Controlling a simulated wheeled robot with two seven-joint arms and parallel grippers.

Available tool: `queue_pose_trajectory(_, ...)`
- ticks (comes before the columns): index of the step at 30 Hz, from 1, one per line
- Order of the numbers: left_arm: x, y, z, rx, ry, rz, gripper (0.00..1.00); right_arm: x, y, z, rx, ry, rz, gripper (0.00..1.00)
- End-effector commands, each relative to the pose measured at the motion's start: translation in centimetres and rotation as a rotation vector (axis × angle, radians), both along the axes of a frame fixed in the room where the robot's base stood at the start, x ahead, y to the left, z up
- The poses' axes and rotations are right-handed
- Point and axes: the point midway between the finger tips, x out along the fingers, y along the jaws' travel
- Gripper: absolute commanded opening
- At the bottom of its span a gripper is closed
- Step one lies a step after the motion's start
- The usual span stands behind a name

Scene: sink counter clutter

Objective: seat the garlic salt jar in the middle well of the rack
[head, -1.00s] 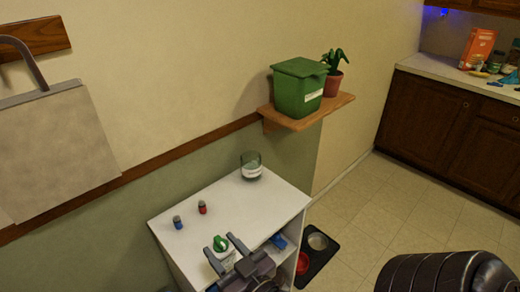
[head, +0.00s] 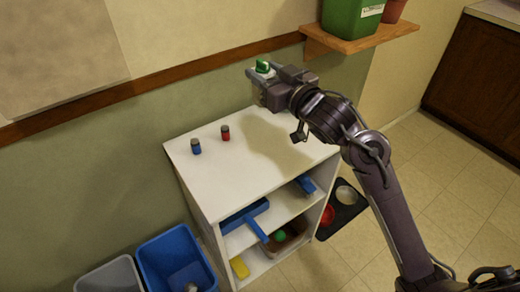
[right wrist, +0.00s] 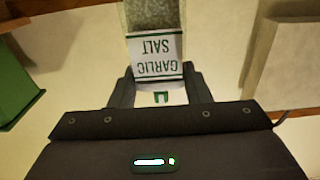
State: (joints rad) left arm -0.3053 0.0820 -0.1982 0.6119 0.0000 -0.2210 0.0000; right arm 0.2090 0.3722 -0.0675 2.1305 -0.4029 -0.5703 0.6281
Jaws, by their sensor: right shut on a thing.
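The garlic salt jar shows its green cap (head: 262,66) in the head view; its body is mostly hidden there. In the right wrist view its white label (right wrist: 155,55) reads GARLIC SALT in green, upside down. My right gripper (head: 268,78) is shut on the jar and holds it above the back of the white shelf unit (head: 185,155), beside the wall. Its fingers (right wrist: 157,88) also show in the right wrist view, one on each side of the jar. I cannot make out the rack or its middle well in either view. My left gripper is not in view.
A blue-bodied shaker (head: 196,147) and a red-bodied shaker (head: 225,133) stand on the unit's top. A wall shelf (head: 365,38) with a green bin (head: 350,15) is right of the gripper. Blue trays (head: 245,215) lie below; blue (head: 170,265) and grey bins stand on the floor.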

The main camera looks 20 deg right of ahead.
Motion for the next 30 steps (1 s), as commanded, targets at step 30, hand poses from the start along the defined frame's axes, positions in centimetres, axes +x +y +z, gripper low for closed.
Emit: queue_pose_trajectory(30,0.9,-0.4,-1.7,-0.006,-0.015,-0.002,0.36,0.3,-0.3,-17.5,0.002,0.002,-0.009,0.18)
